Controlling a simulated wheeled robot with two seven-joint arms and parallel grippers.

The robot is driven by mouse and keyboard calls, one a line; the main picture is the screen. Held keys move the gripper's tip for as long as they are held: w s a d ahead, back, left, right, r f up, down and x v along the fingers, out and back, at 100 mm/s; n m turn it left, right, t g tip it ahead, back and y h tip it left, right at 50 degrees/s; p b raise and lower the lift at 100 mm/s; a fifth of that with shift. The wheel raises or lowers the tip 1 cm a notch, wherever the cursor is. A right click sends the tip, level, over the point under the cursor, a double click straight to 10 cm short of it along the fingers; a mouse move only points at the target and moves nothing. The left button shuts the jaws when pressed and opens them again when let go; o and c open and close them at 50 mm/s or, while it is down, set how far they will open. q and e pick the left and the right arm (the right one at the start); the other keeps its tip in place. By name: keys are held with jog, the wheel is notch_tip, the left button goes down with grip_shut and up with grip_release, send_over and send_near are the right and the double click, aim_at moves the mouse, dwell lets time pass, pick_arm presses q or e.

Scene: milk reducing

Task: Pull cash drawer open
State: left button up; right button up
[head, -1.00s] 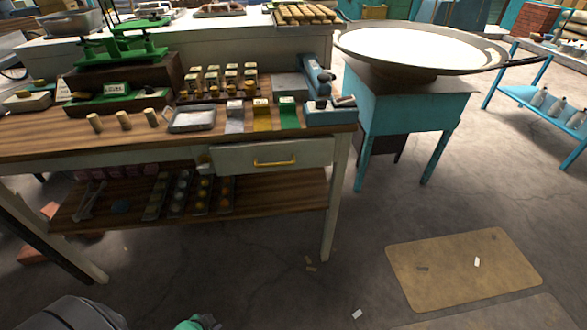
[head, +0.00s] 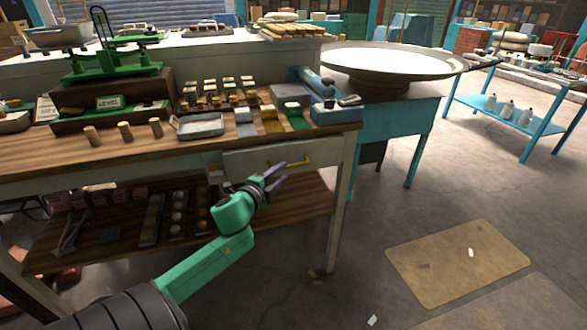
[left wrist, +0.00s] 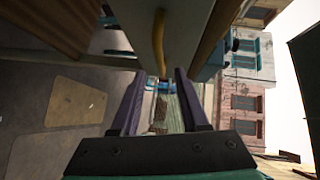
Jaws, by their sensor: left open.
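The cash drawer (head: 250,160) is a pale front under the right end of the wooden counter, and it looks shut. Its yellow handle (head: 297,162) is a horizontal bar on the front. My left gripper (head: 277,172) is just in front of the drawer, with its purple fingers pointing at the handle. In the left wrist view the open, empty fingers (left wrist: 165,78) show with a gap between them, and the handle (left wrist: 159,40) lies just beyond the fingertips, upright in that picture. I cannot tell whether a finger touches it. My right gripper is not in view.
The counter top (head: 70,150) holds a green scale, small weights and trays. A lower shelf (head: 110,255) with several items is beneath the drawer. A counter leg (head: 341,210) stands right of the drawer. A teal table (head: 395,120) carries a wide pan. Floor in front is mostly clear.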

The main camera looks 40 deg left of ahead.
aim_at(292, 166)
pick_arm(q)
jog(key=x, duration=0.6)
jog(key=shift+w+a, duration=0.1)
jog(key=shift+w, duration=0.25)
jog(key=shift+c, duration=0.3)
grip_shut()
jog(key=shift+f, duration=0.1)
dwell(0.6)
